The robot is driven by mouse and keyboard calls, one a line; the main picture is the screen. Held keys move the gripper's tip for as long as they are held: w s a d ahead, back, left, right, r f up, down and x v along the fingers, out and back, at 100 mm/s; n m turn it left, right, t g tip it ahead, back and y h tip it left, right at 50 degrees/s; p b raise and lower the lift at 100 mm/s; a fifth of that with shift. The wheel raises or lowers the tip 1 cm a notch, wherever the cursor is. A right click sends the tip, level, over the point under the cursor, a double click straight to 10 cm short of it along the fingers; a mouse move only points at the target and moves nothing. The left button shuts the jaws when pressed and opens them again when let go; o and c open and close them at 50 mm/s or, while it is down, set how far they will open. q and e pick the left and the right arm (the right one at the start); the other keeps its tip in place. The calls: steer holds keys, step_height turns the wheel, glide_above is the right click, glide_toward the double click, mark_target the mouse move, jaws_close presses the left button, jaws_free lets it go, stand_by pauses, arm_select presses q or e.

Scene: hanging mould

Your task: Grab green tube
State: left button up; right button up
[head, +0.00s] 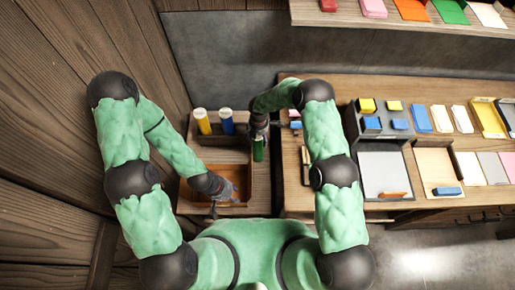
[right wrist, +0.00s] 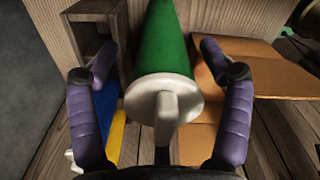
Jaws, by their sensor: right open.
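In the right wrist view the green tube (right wrist: 163,45) has a pale round end with a pale stem facing the camera. My right gripper (head: 261,132) is above the tube in the head view. In the right wrist view my right gripper (right wrist: 156,62) is open, with one purple finger on each side of the tube and gaps between. My left gripper (head: 226,192) is low over the orange-brown tray; its finger opening is too small to tell.
A yellow tube (head: 203,121) and a blue tube (head: 226,121) stand left of the green one. The orange-brown tray (head: 190,193) lies in front of them. A grey organiser (head: 384,165) and paper stacks occupy the bench to the right. A wooden wall is at left.

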steer(key=shift+c, duration=0.3)
jaws_close()
steer(key=shift+r, duration=0.1)
